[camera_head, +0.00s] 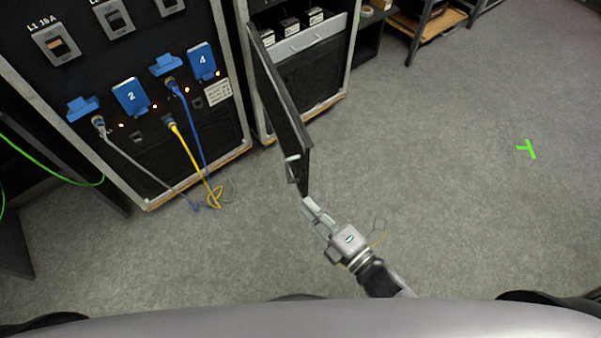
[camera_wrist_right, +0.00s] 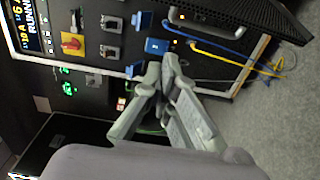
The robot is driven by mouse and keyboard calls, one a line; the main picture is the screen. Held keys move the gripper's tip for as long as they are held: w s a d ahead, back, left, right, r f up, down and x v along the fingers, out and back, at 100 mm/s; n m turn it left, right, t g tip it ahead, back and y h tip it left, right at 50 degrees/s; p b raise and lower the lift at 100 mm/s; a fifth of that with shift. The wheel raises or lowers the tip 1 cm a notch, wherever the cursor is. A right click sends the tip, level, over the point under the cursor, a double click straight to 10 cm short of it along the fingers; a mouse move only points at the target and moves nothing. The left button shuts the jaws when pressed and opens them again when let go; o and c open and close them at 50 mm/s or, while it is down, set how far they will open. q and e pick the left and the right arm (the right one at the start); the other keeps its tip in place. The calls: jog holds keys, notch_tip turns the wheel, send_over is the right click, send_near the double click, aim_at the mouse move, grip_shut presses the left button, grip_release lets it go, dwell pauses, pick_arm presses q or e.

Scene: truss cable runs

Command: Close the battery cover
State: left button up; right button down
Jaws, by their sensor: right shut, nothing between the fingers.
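The battery cover (camera_head: 276,92) is a dark flat panel standing open, swung out from the right-hand rack case into the aisle. A small light handle (camera_head: 292,168) is on its near end. Behind it, the case's open bay shows several dark battery-like blocks (camera_head: 314,16) above a grey drawer front. My right gripper (camera_head: 308,204) is shut and empty just below the cover's near lower corner; I cannot tell whether it touches. In the right wrist view its closed fingers (camera_wrist_right: 168,72) appear before the socket panel, with nothing between them. My left gripper is out of view.
The left rack panel (camera_head: 150,115) carries breakers, blue sockets and plugged cables. A yellow cable (camera_head: 190,155) and a blue cable (camera_head: 195,130) hang to the floor. A green cable (camera_head: 60,172) runs at far left. The grey floor (camera_head: 440,170) at right is open.

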jog(key=x, duration=1)
jog(key=d, duration=0.2)
jog(key=w+d+p, duration=0.1)
jog(key=shift+d, duration=0.4)
jog(key=shift+d+r, duration=0.1)
